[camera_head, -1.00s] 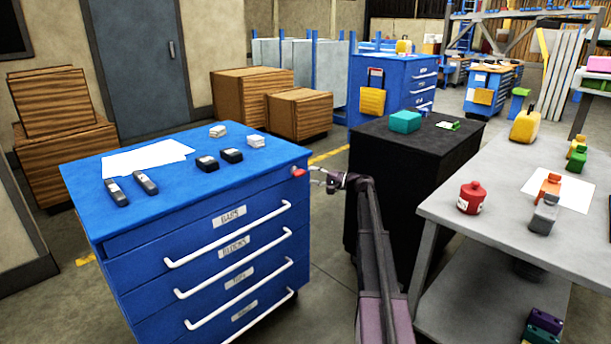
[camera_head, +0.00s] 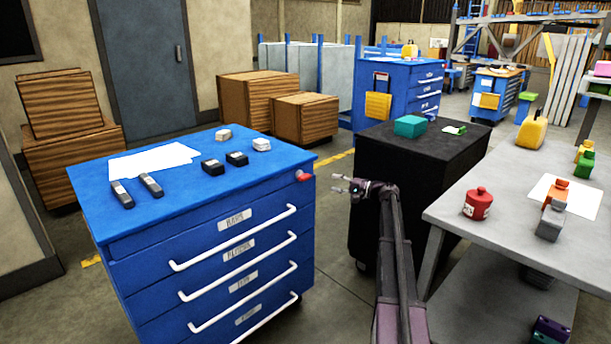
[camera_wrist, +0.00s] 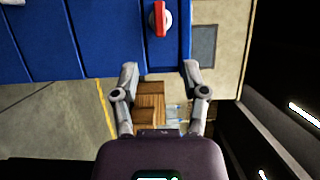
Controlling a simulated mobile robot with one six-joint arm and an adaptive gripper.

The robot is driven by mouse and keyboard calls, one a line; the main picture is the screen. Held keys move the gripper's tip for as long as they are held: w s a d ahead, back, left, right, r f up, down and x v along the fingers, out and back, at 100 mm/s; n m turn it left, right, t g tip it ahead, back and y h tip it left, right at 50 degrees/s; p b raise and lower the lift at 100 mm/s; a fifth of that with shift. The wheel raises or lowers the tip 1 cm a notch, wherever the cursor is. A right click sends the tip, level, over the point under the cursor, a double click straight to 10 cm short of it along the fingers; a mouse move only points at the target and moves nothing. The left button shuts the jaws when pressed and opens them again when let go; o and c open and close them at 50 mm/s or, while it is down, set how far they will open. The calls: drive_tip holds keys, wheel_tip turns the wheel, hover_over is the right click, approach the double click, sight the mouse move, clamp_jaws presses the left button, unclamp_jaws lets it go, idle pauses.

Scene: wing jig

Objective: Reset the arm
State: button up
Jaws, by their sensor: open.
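My gripper (camera_head: 344,184) is open and empty in the head view. It points left, in the gap between the blue drawer cabinet (camera_head: 240,258) and the black cabinet (camera_head: 420,160). My arm comes up from the bottom of the head view. In the wrist view my gripper (camera_wrist: 158,78) shows two spread fingers with nothing between them. A red knob (camera_wrist: 159,18) on the blue cabinet is beyond the fingers, apart from them. The same red knob (camera_head: 305,177) is at the cabinet's right top corner in the head view.
Small blocks and white paper (camera_head: 155,160) lie on the blue cabinet. A teal box (camera_head: 410,126) sits on the black cabinet. A grey table (camera_head: 470,222) at right carries a red canister (camera_head: 478,204) and several other items. Wooden crates (camera_head: 258,103) stand behind. Floor shows between the cabinets.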

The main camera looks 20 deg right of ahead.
drive_tip(key=s+a+f+n+g+h, duration=0.1)
drive_tip(key=s+a+f+n+g, duration=0.2)
drive_tip(key=a, duration=0.6)
drive_tip(key=s+a+f+g+h, duration=0.1)
drive_tip(key=s+a+f+g, duration=0.3)
drive_tip(key=a, duration=0.5)
drive_tip(key=s+a+f+n+g+h, duration=0.1)
drive_tip(key=s+a+f+n+g, duration=0.1)
drive_tip(key=s+a+f, duration=0.5)
drive_tip(key=s+a+f+n+g+h, duration=0.2)
drive_tip(key=s+a+h, duration=0.35)
drive_tip(key=s, duration=0.45)
drive_tip(key=s+a+f+n+g+h, duration=0.2)
drive_tip(key=s+a+n+h, duration=0.15)
drive_tip(key=s+a, duration=0.4)
wheel_tip(320, 180, up, 29)
drive_tip(key=s+d+p, duration=0.1)
drive_tip(key=p, duration=2.8)
drive_tip(key=shift+s+d+m, duration=0.15)
drive_tip(key=shift+d+m, duration=0.25)
drive_tip(key=shift+m, duration=0.05)
drive_tip(key=shift+f, duration=0.15)
